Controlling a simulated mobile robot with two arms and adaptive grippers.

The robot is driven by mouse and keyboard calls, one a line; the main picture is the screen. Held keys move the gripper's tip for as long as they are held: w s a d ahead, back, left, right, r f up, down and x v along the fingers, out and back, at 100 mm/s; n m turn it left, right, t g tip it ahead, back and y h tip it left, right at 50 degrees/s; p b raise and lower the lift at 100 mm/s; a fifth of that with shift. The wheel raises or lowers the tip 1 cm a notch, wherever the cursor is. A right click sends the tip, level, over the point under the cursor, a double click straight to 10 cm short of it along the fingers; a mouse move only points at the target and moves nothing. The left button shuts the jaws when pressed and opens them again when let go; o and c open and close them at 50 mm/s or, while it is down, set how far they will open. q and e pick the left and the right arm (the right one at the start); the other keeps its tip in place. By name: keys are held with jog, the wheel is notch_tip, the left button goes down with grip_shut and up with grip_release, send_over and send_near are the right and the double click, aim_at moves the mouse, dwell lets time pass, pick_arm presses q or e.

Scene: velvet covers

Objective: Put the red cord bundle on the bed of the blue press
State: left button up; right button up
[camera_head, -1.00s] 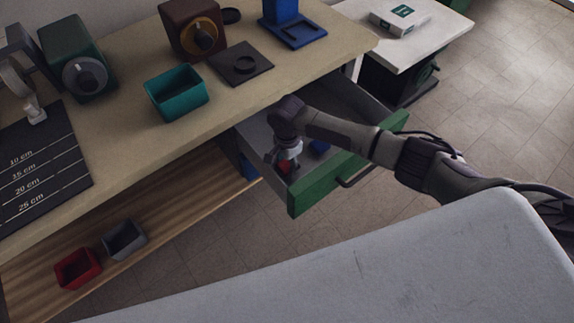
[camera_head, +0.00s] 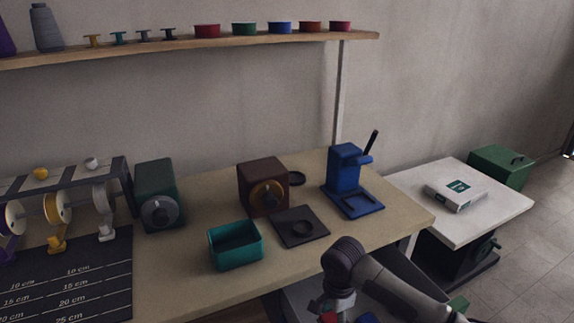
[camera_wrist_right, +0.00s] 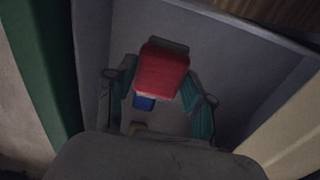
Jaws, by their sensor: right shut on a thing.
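The red cord bundle (camera_wrist_right: 162,70) is a red block-like piece in the right wrist view, between the teal pads of my right gripper (camera_wrist_right: 158,88). The gripper is shut on it, in or just over the open drawer. In the head view my right gripper (camera_head: 337,308) is at the bottom edge, with a bit of red showing beside it. The blue press (camera_head: 345,170) stands on the bench beyond, its flat blue bed (camera_head: 358,206) in front and bare, its black lever raised. My left gripper is not in view.
A blue piece (camera_wrist_right: 143,103) lies in the drawer. A white side table (camera_head: 490,210) stands at right.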

aim_at(333, 319)
notch_tip(333, 319, up, 8)
jog(key=p, duration=0.7)
jog(key=shift+f, duration=0.15)
jog(key=shift+s+d+r+n+b, duration=0.15)
jog(key=shift+r+n+b, duration=0.1)
jog(key=shift+n+b, duration=0.3)
jog(key=s+d+r+n+b, duration=0.3)
jog(key=s+r+n+b, duration=0.1)
jog(key=s+r+n, duration=0.6)
jog(key=s+n, duration=0.3)
jog(key=shift+s+d, duration=0.25)
jog(key=shift+d, duration=0.15)
